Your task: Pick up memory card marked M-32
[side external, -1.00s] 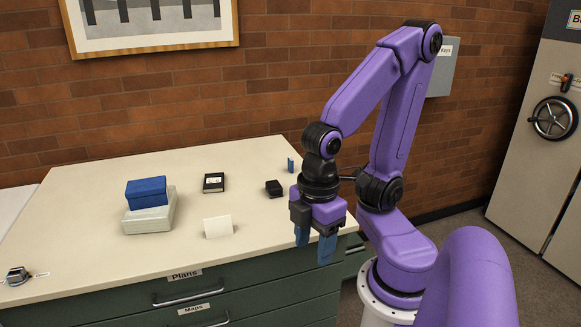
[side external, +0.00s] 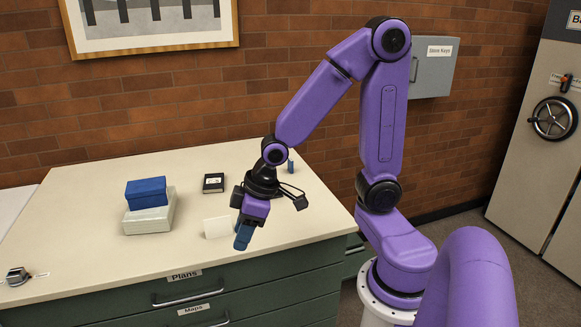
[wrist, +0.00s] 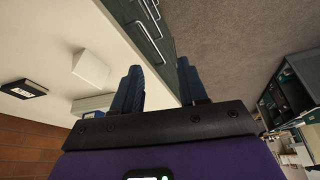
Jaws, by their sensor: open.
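I cannot read an M-32 mark on anything, so I cannot tell which thing is the memory card. A flat black item with a white label (side external: 213,182) lies on the cabinet top; it also shows at the left of the wrist view (wrist: 23,88). A small blue upright item (side external: 291,166) stands near the back edge. My gripper (side external: 243,237) is above the front part of the top, right of a folded white card (side external: 218,227), tilted, with its blue fingers pointing down. In the wrist view both fingers (wrist: 160,88) are apart with nothing between them.
A blue box (side external: 146,187) rests on a pale box (side external: 150,218) at left. A tape measure (side external: 17,276) lies at the front left corner. The pale cabinet top (side external: 95,265) is clear at front left. A brick wall (side external: 120,110) stands behind.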

